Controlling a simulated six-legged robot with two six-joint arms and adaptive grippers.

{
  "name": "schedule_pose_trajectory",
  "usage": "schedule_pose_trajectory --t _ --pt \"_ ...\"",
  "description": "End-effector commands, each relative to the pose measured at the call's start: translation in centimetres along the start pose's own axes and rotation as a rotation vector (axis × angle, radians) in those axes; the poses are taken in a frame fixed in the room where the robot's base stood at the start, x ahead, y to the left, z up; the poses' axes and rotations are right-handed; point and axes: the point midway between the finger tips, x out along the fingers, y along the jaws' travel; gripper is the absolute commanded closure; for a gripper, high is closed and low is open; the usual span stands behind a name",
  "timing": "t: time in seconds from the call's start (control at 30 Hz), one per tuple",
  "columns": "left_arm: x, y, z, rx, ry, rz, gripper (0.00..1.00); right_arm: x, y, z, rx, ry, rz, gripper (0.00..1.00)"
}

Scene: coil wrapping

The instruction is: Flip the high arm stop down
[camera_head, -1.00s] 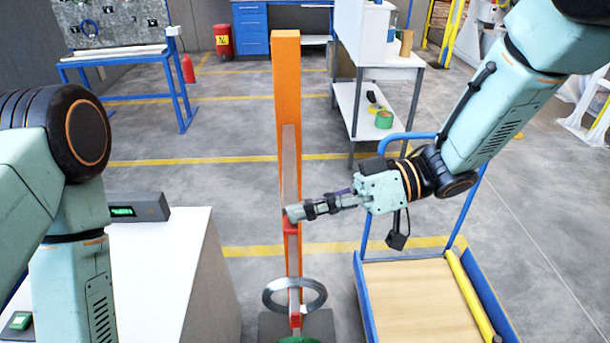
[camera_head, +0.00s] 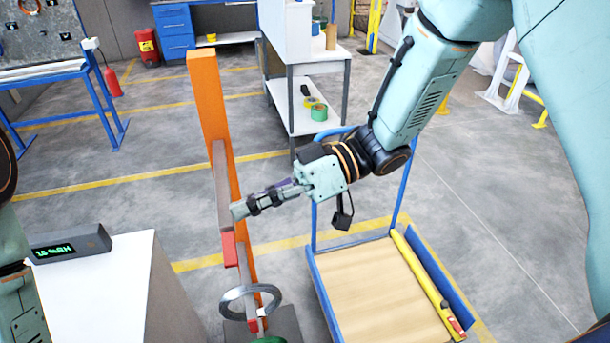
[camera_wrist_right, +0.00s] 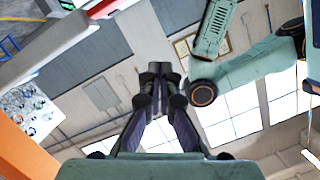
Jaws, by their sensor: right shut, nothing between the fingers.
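An orange post (camera_head: 207,95) stands left of centre in the head view, with a long grey arm (camera_head: 220,180) extending from it. A red stop (camera_head: 229,249) is on the high part of this arm; I cannot tell its exact tilt. A second red piece (camera_head: 253,325) is lower, near a grey ring (camera_head: 236,301). My right gripper (camera_head: 238,211) is shut and empty, its fingertips beside the grey arm just above the red stop. I cannot tell whether they touch. In the right wrist view the closed fingers (camera_wrist_right: 158,80) show, with red (camera_wrist_right: 105,8) at the top.
A white-topped cabinet (camera_head: 95,285) with a display box (camera_head: 70,243) stands at left. A blue-framed cart (camera_head: 375,300) with a wooden bed is at right, under my right arm. A shelf table (camera_head: 305,119) stands behind. Open floor lies between them.

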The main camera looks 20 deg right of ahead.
Motion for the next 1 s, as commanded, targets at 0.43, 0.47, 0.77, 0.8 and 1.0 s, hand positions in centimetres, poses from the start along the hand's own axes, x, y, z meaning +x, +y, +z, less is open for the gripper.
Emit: schedule_pose_trajectory --t 0.43,0.47,0.77,0.8,1.0 --pt "0.9 0.0 0.0 0.000 -0.001 0.000 0.60 -6.0 -0.5 0.4 0.000 0.003 0.002 1.00" --pt "0.9 0.0 0.0 0.000 -0.001 0.000 0.60 -6.3 -0.6 0.4 0.000 0.002 0.001 1.00" --pt "0.9 0.0 0.0 0.000 -0.001 0.000 0.60 -8.0 -0.8 0.6 0.001 -0.001 -0.001 1.00" --pt "0.9 0.0 0.0 0.000 -0.001 0.000 0.60 -8.0 -0.8 0.6 0.001 -0.002 -0.001 1.00" --pt "0.9 0.0 0.0 0.000 -0.001 0.000 0.60 -8.0 -0.8 0.6 0.001 -0.002 -0.001 1.00"
